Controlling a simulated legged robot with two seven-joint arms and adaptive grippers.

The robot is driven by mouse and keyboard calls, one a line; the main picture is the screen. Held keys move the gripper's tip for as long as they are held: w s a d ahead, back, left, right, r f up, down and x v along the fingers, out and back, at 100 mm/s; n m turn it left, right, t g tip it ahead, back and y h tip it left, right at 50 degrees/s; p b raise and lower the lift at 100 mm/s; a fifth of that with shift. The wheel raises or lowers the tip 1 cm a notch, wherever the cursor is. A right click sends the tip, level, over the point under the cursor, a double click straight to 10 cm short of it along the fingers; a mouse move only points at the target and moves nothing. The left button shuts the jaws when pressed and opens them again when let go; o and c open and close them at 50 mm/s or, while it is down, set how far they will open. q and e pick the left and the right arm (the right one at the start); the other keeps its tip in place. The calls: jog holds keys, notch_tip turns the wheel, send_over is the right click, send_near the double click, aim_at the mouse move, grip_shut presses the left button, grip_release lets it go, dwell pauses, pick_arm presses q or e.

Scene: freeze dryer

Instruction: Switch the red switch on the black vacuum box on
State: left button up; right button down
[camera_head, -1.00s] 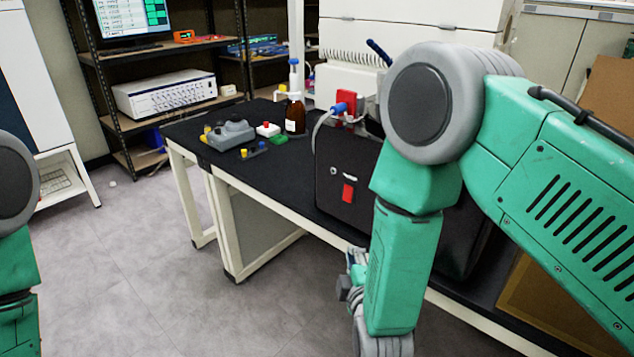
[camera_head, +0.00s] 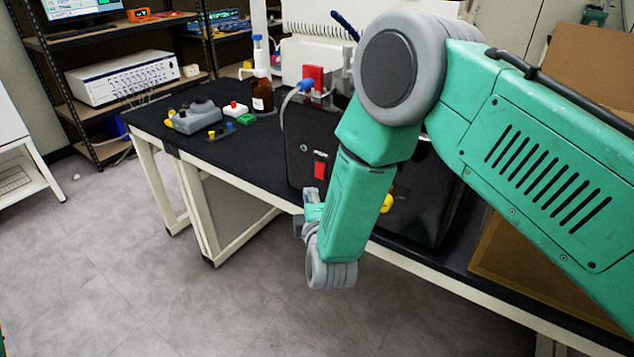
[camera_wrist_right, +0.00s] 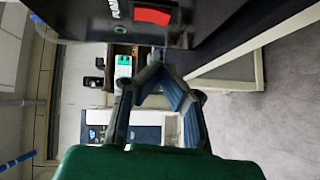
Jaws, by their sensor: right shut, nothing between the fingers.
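The black vacuum box (camera_head: 298,130) stands on the black-topped table, partly hidden behind my right arm. Its red switch (camera_head: 320,168) is on the front face and also shows at the top of the right wrist view (camera_wrist_right: 153,16). I cannot tell the switch's position. My right gripper (camera_head: 311,194) is just in front of the box, below the switch in the head view, partly hidden by my forearm. In the right wrist view its fingers (camera_wrist_right: 154,64) are shut and empty, apart from the switch. My left gripper is out of view.
A brown bottle (camera_head: 262,93) and a grey device (camera_head: 197,117) stand on the table left of the box. A yellow knob (camera_head: 387,203) shows beside my forearm. A brown board (camera_head: 540,265) is at the right. The floor (camera_head: 130,270) in front is clear.

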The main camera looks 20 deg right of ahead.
aim_at(315, 176)
jog(key=shift+w+d+f, duration=0.15)
jog(key=shift+w+d, duration=0.45)
jog(key=shift+w, duration=0.3)
jog(key=shift+w+d+f, duration=0.1)
jog(key=shift+w+d, duration=0.45)
jog(key=shift+w, duration=0.35)
jog(key=shift+w+d+f, duration=0.15)
jog(key=shift+w+d, duration=0.45)
jog(key=shift+w, duration=0.3)
